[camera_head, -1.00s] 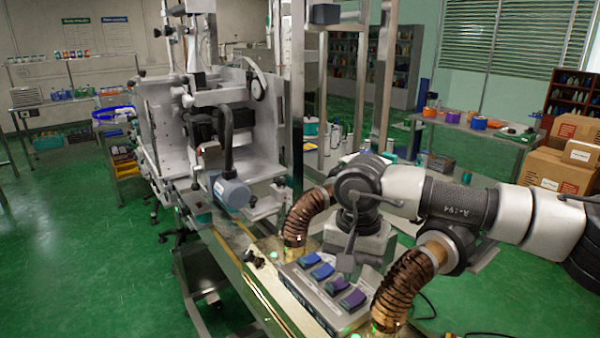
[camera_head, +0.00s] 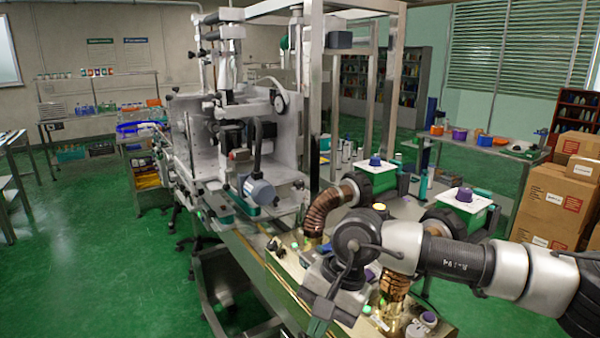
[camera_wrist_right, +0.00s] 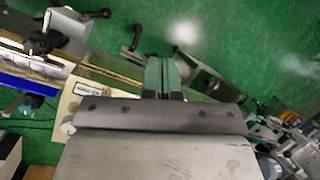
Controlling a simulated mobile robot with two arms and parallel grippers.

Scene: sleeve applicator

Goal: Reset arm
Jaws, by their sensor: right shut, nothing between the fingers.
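My right arm comes in from the right in the head view. Its gripper (camera_head: 322,318) hangs over the front of the machine bench, with the fingers pointing down and a little to the left. In the right wrist view the two dark green fingers (camera_wrist_right: 163,78) lie side by side, shut and empty. My left arm and gripper are not in view. The sleeve machine (camera_head: 262,140), with its grey cylindrical motor (camera_head: 258,190), stands left of my right gripper, apart from it. My gripper and arm hide much of the bench's control area.
Ribbed brown hoses (camera_head: 322,212) and green-white units with purple and blue knobs (camera_head: 463,206) crowd the bench close to my right arm. A metal post (camera_head: 312,100) rises behind. Cardboard boxes (camera_head: 552,205) stand at the right. The green floor (camera_head: 90,260) at left is open.

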